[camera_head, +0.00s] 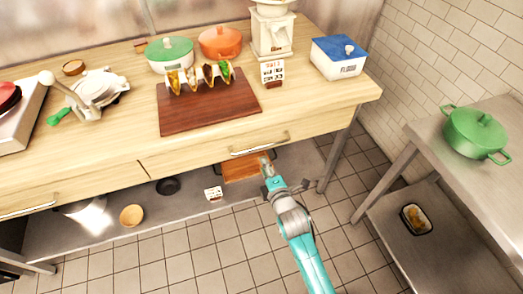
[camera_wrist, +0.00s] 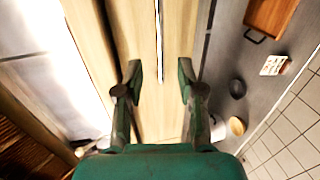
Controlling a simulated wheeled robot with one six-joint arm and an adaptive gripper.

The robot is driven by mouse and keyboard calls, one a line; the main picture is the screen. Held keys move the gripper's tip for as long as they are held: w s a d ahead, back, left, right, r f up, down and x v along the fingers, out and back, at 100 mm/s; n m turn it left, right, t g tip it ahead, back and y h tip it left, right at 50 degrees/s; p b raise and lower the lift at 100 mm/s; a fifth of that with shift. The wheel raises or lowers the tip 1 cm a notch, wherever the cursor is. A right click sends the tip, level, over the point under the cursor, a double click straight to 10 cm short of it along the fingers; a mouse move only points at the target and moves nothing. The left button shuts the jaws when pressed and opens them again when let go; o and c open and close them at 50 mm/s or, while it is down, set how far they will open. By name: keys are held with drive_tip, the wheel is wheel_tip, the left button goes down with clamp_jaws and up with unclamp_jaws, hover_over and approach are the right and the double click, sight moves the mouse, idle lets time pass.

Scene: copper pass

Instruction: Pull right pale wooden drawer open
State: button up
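The right pale wooden drawer (camera_head: 200,158) is in the table's front, right of a thin vertical seam, and looks closed. Its metal bar handle (camera_head: 260,143) is at the drawer's right part. My gripper (camera_head: 268,164) is just below and in front of that handle in the head view. In the wrist view my gripper (camera_wrist: 158,82) has its two fingers spread apart. A bright thin bar, seemingly the handle (camera_wrist: 158,40), runs between and beyond the fingertips along the pale wood. I cannot tell whether the fingers touch it.
Tacos stand on a dark wooden board (camera_head: 205,112) above the drawer. The lower shelf (camera_head: 185,205) holds a reddish-brown tray (camera_head: 240,172), a black pan and a bowl. A steel side table (camera_head: 450,185) with a green pot stands right. Tiled floor is open in front.

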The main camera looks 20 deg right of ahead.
sight(256, 149)
drive_tip(key=x, duration=1)
drive_tip(key=shift+w, duration=0.15)
clamp_jaws()
